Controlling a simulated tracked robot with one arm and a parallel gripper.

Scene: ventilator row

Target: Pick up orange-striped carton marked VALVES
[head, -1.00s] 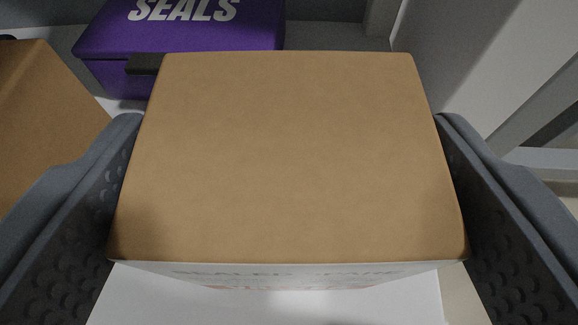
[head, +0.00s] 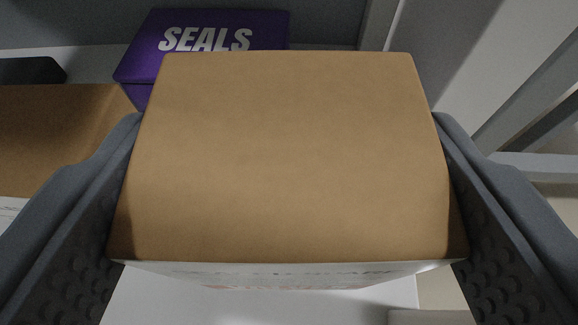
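A brown carton (head: 285,155) fills the middle of the head view, its plain top facing me. Its near side is a thin pale strip with faint print, too foreshortened to read; I see no clear orange stripe or the word VALVES. The two grey fingers of my gripper (head: 288,120) press against the carton's left and right sides. The carton is held between them, apparently raised above the white surface (head: 250,306) below.
A purple box marked SEALS (head: 210,35) stands behind the carton, partly hidden by it. Another brown carton (head: 55,135) is at the left, with a dark object (head: 30,71) behind it. A pale upright frame (head: 520,115) stands at the right.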

